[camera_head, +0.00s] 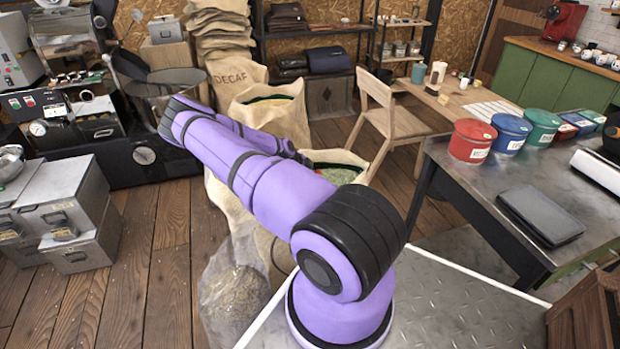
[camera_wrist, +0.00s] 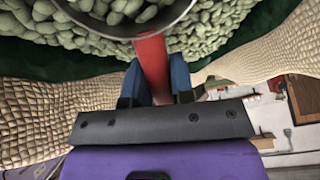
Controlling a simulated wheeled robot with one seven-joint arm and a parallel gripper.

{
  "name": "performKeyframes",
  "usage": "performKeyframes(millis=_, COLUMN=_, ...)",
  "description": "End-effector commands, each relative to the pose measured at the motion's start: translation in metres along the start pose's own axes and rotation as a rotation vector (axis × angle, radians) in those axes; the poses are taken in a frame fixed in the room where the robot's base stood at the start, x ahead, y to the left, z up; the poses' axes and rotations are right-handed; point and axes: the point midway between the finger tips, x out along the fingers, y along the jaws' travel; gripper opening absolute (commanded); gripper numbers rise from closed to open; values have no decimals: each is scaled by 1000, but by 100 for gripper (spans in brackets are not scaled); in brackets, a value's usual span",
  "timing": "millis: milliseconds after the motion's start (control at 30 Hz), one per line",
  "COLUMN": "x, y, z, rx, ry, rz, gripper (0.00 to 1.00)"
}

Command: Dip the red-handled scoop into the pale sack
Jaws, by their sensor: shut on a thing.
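In the wrist view my gripper (camera_wrist: 156,85) is shut, its blue fingers on either side of a red handle (camera_wrist: 153,62). The handle leads to the scoop's round metal bowl (camera_wrist: 128,32), cut off by the top edge. Pale green beans show within the bowl's rim and all around it. These beans (camera_wrist: 220,25) fill a woven sack (camera_wrist: 40,118) with a dark green lining. I cannot tell how deep the bowl sits in them. In the head view an open sack of beans (camera_head: 338,174) stands just beyond my arm, which hides my gripper and the scoop.
Another open sack (camera_head: 282,115) stands behind, near stacked sacks marked DECAF (camera_head: 232,78). A clear bag (camera_head: 236,285) sits on the floor by my base. A wooden chair (camera_head: 385,120) and a metal table (camera_head: 470,190) with coloured tins are to the right. Grey boxes (camera_head: 75,225) stand at left.

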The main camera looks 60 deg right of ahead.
Motion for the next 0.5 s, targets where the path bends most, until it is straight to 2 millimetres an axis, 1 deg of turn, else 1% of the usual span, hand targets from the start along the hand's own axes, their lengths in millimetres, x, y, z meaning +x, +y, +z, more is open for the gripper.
performKeyframes(millis=167, x=-3, y=-1, z=-3, rx=16, ry=-55, rz=2, gripper=0)
performKeyframes(millis=500, x=-12, y=-3, z=-11, rx=55, ry=-233, rz=0, gripper=0)
